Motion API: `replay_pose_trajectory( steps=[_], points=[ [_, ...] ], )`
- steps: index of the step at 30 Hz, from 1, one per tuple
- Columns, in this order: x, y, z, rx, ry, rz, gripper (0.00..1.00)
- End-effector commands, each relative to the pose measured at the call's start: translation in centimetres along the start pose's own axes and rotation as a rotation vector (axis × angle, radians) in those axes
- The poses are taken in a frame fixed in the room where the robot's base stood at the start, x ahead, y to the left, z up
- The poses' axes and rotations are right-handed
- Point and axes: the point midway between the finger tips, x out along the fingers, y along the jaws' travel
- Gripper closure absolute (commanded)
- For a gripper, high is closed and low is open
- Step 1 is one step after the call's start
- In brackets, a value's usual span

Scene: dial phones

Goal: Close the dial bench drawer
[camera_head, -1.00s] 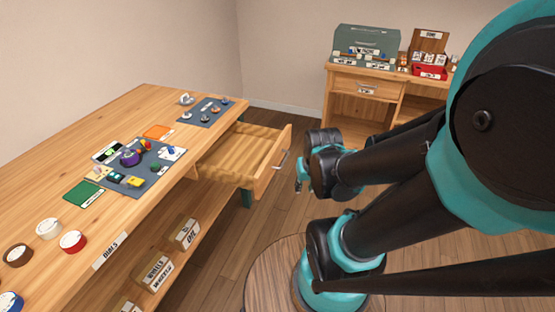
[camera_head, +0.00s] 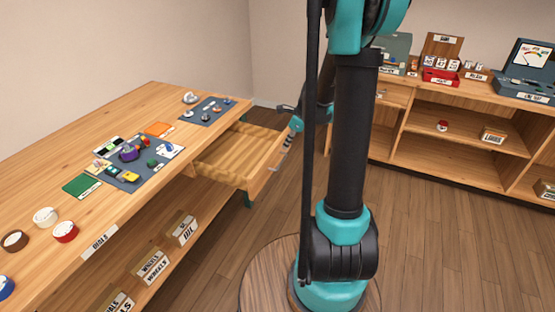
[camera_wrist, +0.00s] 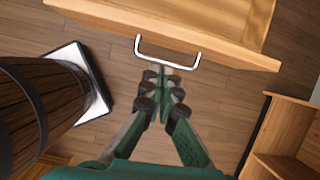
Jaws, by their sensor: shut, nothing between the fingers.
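The dial bench (camera_head: 120,210) runs along the left, and its drawer (camera_head: 235,160) is pulled well out at the far end, empty as far as I can see. The drawer front faces right and has a metal bar handle, which shows in the wrist view (camera_wrist: 167,52). My gripper (camera_wrist: 163,74) is shut and empty, its fingertips just short of the handle in the wrist view, in line with its middle. Whether they touch it I cannot tell. In the head view my arm stands right of the drawer and partly hides the gripper.
A blue-grey mat (camera_head: 140,168) with small parts lies on the bench top. Labelled boxes (camera_head: 181,228) stand on the shelf below. A wooden cabinet (camera_head: 455,125) stands along the back wall. The floor (camera_head: 440,235) right of my arm is clear.

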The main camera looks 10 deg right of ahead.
Motion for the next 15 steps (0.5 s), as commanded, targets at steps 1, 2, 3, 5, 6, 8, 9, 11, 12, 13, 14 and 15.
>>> replay_pose_trajectory(
  steps=[1, 2, 3, 5, 6, 8, 9, 11, 12, 13, 14, 15],
  points=[
    [0.2, -0.4, 0.0, 0.030, -0.003, 0.003, 1.00],
    [0.3, -0.5, 0.0, 0.045, -0.004, 0.005, 1.00],
    [0.5, -0.6, 0.1, 0.057, -0.005, 0.007, 1.00],
    [0.8, -0.6, 0.1, 0.065, -0.006, 0.008, 1.00],
    [1.1, -0.6, 0.1, 0.065, -0.006, 0.008, 1.00],
    [1.7, -0.6, 0.1, 0.064, -0.006, 0.008, 1.00],
    [2.2, -0.6, 0.1, 0.062, -0.006, 0.008, 1.00],
    [3.1, -0.6, 0.1, 0.061, -0.006, 0.008, 1.00],
    [3.8, -0.6, 0.1, 0.061, -0.006, 0.008, 1.00],
    [4.2, -0.6, 0.1, 0.061, -0.006, 0.008, 1.00],
    [4.7, -0.6, 0.1, 0.061, -0.006, 0.008, 1.00],
    [5.4, -0.5, 0.1, 0.061, -0.006, 0.008, 1.00]
  ],
)
